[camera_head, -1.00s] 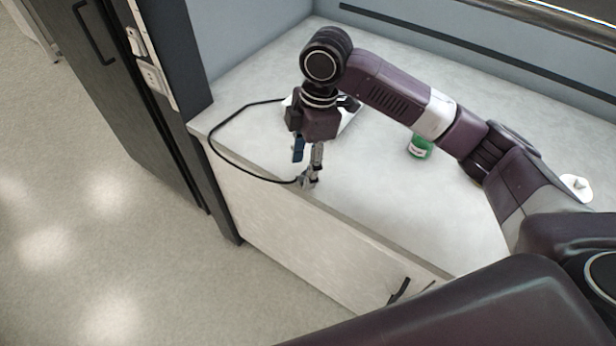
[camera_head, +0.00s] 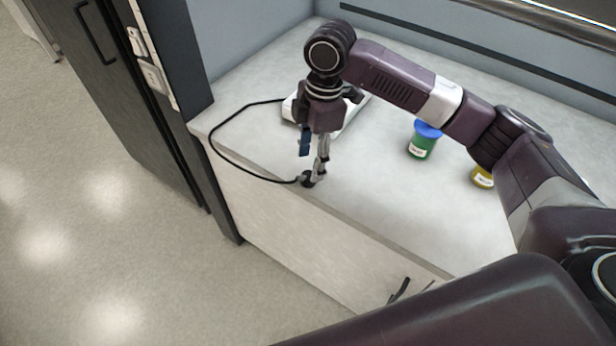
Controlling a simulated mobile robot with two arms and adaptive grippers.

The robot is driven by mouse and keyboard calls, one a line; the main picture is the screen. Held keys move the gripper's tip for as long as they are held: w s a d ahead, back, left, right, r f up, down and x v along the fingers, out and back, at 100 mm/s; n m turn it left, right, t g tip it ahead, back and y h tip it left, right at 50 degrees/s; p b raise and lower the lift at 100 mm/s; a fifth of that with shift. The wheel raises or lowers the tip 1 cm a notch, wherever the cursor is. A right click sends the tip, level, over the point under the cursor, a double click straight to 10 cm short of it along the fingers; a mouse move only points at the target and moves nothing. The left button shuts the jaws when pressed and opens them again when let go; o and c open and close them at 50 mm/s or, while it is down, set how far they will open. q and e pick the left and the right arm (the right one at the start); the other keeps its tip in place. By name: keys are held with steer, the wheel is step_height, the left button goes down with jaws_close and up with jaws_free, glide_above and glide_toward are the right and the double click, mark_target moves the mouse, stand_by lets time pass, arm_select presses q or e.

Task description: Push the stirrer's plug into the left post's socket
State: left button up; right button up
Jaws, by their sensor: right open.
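The stirrer (camera_head: 289,108) is a white, flat unit on the counter, partly hidden behind my right gripper. Its black cable (camera_head: 213,150) loops left over the counter's edge and comes back to the black plug (camera_head: 307,180), which is at the counter's front edge. My right gripper (camera_head: 313,167) is open and points down, its fingertips just above the plug; I cannot tell whether they touch it. The left post (camera_head: 185,60) is a dark upright at the counter's left end, with a pale socket plate (camera_head: 152,77) on its face. My left gripper is out of view.
A green jar with a blue lid (camera_head: 421,142) and a yellow jar (camera_head: 482,177) stand on the counter (camera_head: 375,205), right of the gripper. A light switch plate (camera_head: 136,42) is above the socket. Open floor (camera_head: 90,220) lies at the left.

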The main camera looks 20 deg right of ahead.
mark_target(309, 175)
steer(key=shift+a+f+p, duration=0.15)
steer(key=shift+f+p, duration=0.1)
steer(key=shift+f, duration=1.05)
steer(key=shift+a+f+p, duration=0.1)
steer(key=shift+f+p, duration=0.15)
steer(key=shift+f, duration=1.05)
steer(key=shift+c, duration=0.4)
steer(key=c, duration=1.1)
steer(key=shift+r, duration=0.1)
step_height(309, 175, up, 10)
steer(key=b, duration=0.1)
